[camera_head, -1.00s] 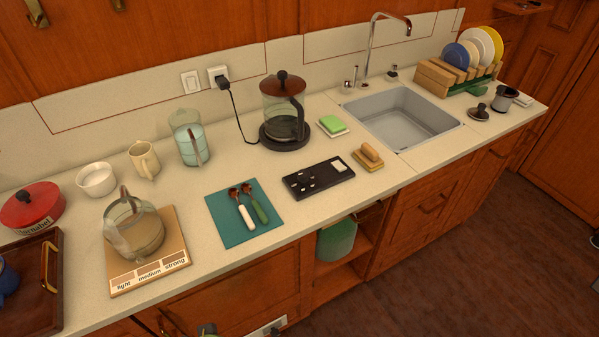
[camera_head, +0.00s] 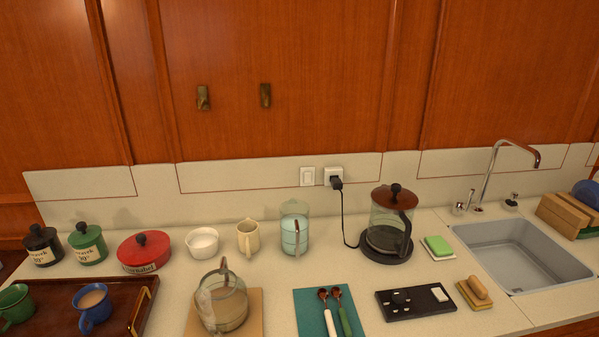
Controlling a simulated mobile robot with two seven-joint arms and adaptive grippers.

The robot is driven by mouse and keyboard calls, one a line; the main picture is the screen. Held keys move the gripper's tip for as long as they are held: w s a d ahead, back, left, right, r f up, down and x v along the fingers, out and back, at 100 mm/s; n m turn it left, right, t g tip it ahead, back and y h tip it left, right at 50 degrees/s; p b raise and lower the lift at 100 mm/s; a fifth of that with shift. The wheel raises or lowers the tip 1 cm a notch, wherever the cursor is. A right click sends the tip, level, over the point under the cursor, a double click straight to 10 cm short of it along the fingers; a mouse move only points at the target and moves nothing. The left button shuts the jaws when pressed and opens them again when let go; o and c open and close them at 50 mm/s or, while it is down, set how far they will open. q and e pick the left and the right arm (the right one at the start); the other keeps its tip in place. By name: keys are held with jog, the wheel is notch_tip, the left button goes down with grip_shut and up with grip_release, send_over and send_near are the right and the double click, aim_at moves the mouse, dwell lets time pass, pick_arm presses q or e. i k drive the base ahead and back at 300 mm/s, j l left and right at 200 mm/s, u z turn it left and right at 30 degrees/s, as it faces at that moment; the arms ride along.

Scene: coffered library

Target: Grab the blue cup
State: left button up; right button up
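The blue cup (camera_head: 93,308) stands upright on a brown wooden tray (camera_head: 60,289) at the lower left of the head view. It holds a light brown drink, and its handle points toward the lower left. A green cup (camera_head: 16,308) stands to its left on the same tray, partly cut by the picture's edge. Neither of my grippers shows in the head view now.
A glass pot (camera_head: 222,303) stands right of the tray's brass handle (camera_head: 141,311). Behind the tray are a black jar (camera_head: 43,247), a green jar (camera_head: 88,245) and a red pot (camera_head: 144,252). A white bowl (camera_head: 202,242) and a cream mug (camera_head: 248,238) stand farther right.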

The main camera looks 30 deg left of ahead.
aim_at(92, 302)
jog(key=u, duration=2.2)
